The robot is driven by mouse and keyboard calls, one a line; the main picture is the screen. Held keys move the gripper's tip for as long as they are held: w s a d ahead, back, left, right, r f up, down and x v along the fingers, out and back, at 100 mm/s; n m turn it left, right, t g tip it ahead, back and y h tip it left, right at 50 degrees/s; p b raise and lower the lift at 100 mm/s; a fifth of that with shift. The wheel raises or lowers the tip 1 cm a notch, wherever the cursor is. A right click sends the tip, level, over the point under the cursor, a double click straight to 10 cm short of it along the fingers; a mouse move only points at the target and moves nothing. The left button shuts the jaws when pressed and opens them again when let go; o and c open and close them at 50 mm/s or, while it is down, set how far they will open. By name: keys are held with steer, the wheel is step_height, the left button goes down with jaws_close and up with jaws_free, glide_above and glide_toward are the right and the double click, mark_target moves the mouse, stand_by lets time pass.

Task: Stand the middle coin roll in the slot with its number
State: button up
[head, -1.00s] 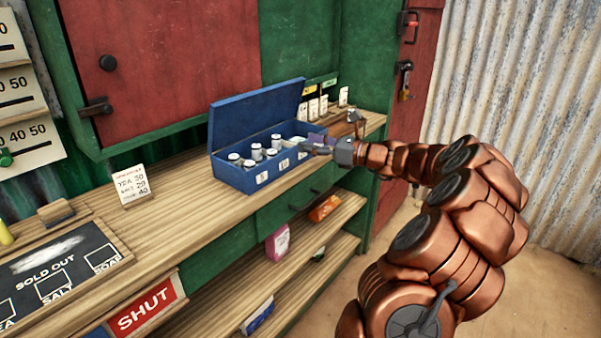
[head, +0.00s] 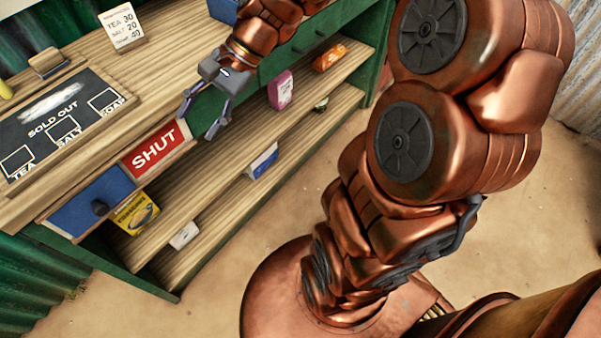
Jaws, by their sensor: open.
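My gripper (head: 203,122) is open and empty, with its fingers pointing down-left just in front of the counter's front edge, close to the right end of the SHUT sign. Only a small corner of the blue box (head: 222,10) shows at the top edge of the head view. The coin rolls and their numbered slots are out of view now.
A blue drawer front (head: 92,205) with a dark knob is left of the red SHUT sign (head: 156,150). A chalkboard (head: 60,120) and price card (head: 122,27) are on the counter. Shelves below hold a pink packet (head: 281,90) and other packets. The sandy floor is clear.

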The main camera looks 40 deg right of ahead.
steer(key=s+d+f+n+g+h, duration=0.1)
steer(key=s+d+f+n+h, duration=0.1)
steer(key=s, duration=0.5)
steer(key=s+d+f+n+g+h, duration=0.1)
steer(key=s+d+f+n+h, duration=0.1)
steer(key=s, duration=0.5)
steer(key=s+d+f+n+g+h, duration=0.1)
steer(key=s+f+n+g+h, duration=0.1)
steer(key=s+n+h, duration=0.3)
steer(key=shift+s+d+f+n, duration=0.4)
steer(key=shift+s+f+n, duration=0.35)
steer(key=shift+s+n, duration=0.45)
